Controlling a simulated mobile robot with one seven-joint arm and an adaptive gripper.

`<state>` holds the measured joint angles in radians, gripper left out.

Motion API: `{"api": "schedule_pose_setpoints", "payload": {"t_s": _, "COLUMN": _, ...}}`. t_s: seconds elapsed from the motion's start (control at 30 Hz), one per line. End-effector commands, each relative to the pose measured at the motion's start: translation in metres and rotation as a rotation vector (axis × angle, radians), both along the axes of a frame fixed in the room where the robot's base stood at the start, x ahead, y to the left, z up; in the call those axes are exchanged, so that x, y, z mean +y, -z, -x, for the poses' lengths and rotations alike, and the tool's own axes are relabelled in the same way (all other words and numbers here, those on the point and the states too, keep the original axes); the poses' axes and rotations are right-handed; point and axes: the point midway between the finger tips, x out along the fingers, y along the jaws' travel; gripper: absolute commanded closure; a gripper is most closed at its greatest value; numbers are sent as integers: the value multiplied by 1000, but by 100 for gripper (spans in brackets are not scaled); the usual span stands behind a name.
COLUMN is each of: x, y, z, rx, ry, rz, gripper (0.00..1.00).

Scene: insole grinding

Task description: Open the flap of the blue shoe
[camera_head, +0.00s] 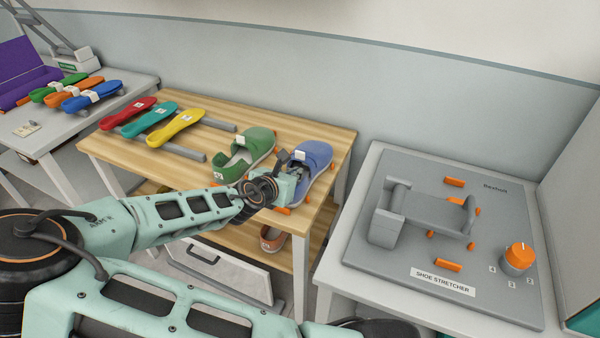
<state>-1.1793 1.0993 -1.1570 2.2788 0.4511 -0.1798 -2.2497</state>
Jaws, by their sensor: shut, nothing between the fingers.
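The blue shoe (318,154) sits at the right end of the wooden table, next to a green shoe. My gripper (294,161) is at the left side of the blue shoe, at its opening. It is small in the picture and appears shut with nothing held. My wrist and gripper hide part of the shoe's opening and near side. I cannot tell from here whether the fingers touch the flap or how the flap lies.
The green shoe (247,152) stands close on the left. Red, teal and yellow insoles (177,127) lie on the wooden table (178,179). A grey shoe stretcher (425,215) stands on the right table. Another shoe (272,238) is on the lower shelf.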

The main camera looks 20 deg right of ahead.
Motion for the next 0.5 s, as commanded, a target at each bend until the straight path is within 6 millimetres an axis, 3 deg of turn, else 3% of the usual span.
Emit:
{"api": "schedule_pose_setpoints", "payload": {"t_s": 0.2, "x": -16, "y": 12, "z": -16, "rx": -2, "ry": 2, "rz": -2, "gripper": 100}}
{"api": "schedule_pose_setpoints", "payload": {"t_s": 0.5, "x": -23, "y": 17, "z": -23, "rx": -2, "ry": 0, "rz": -2, "gripper": 100}}
